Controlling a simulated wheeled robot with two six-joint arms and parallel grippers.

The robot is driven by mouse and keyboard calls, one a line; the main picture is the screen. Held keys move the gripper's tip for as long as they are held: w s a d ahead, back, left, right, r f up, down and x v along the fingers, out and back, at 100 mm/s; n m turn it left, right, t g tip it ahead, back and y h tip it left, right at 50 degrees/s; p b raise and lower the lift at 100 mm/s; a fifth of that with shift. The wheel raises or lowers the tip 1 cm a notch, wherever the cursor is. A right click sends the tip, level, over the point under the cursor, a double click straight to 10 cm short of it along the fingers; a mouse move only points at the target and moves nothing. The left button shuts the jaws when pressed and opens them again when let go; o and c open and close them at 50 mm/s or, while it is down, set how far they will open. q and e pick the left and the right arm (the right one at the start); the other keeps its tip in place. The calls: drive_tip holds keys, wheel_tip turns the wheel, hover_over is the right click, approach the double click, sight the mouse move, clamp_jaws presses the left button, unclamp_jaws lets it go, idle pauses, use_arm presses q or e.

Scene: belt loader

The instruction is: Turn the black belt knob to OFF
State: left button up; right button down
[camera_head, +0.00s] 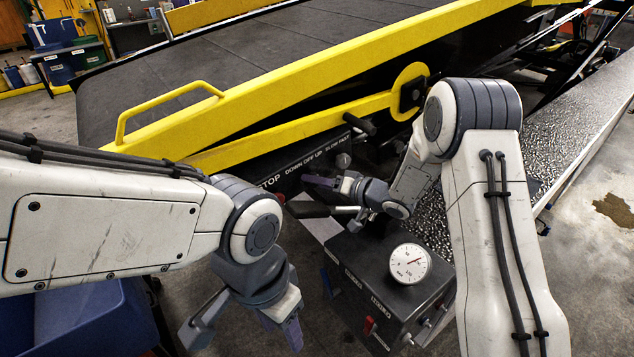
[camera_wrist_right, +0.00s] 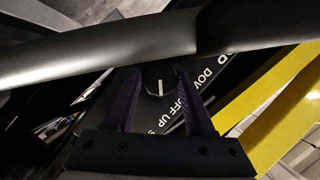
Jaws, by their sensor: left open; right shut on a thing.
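The black belt knob (camera_wrist_right: 153,86), with a white pointer line, sits between the fingers of my right gripper (camera_wrist_right: 156,76) in the right wrist view. The gripper is shut on it. The pointer runs nearly straight up and down in that view; I cannot tell surely which label it meets. The black control panel (camera_head: 290,172) carries the words STOP, DOWN OFF UP and SLOW FAST. In the head view my right gripper (camera_head: 330,184) reaches the panel and hides the knob. My left gripper (camera_head: 243,328) is open and empty, low in front of the panel.
A dark bar (camera_wrist_right: 110,45) crosses the right wrist view close to the fingers. A yellow rail (camera_head: 290,85) runs above the panel beside the belt (camera_head: 200,75). A black box with a white gauge (camera_head: 410,263) stands below my right gripper. A blue bin (camera_head: 85,320) is at lower left.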

drive_tip(key=shift+s+a+n+t+h+b, duration=0.1)
drive_tip(key=shift+n+t+h+b, duration=0.3)
drive_tip(key=shift+n+h+b, duration=0.95)
drive_tip(key=shift+s+a+n+t+h+b, duration=0.1)
drive_tip(key=shift+n+t+h+b, duration=0.4)
drive_tip(key=shift+n+b, duration=1.55)
drive_tip(key=shift+m, duration=0.3)
drive_tip(key=shift+r, duration=0.1)
drive_tip(key=shift+c, duration=1.3)
unclamp_jaws()
drive_tip(key=shift+d+b, duration=0.1)
drive_tip(key=shift+b, duration=0.2)
